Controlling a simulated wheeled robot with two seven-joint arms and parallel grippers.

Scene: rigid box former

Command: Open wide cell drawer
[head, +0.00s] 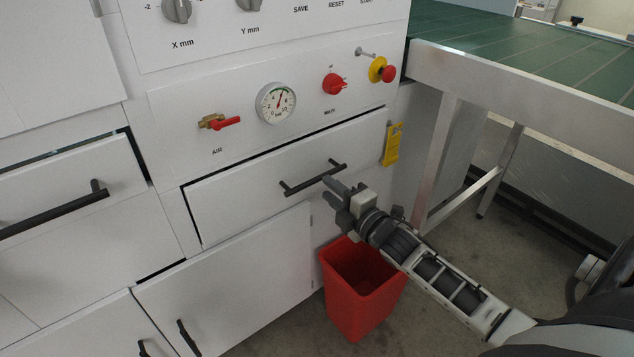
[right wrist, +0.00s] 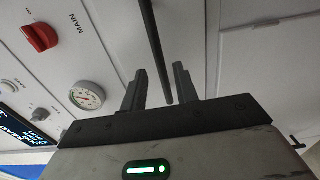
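A white drawer front (head: 250,195) with a dark bar handle (head: 313,178) sits below the gauge panel. Thin dark gaps show along its top and left edges; I cannot tell if it stands slightly out. My right gripper (head: 333,192) is just in front of the handle's right end. In the right wrist view my right gripper (right wrist: 160,87) is open, and the dark handle bar (right wrist: 154,45) runs in between its two fingers. I cannot tell whether either finger touches it. My left gripper is not in view.
A red bin (head: 345,315) stands on the floor below my right gripper. A yellow tag (head: 393,145) hangs right of the drawer. Another drawer with a long dark handle (head: 55,210) is at the left. A green-topped table (head: 530,45) stands at the right.

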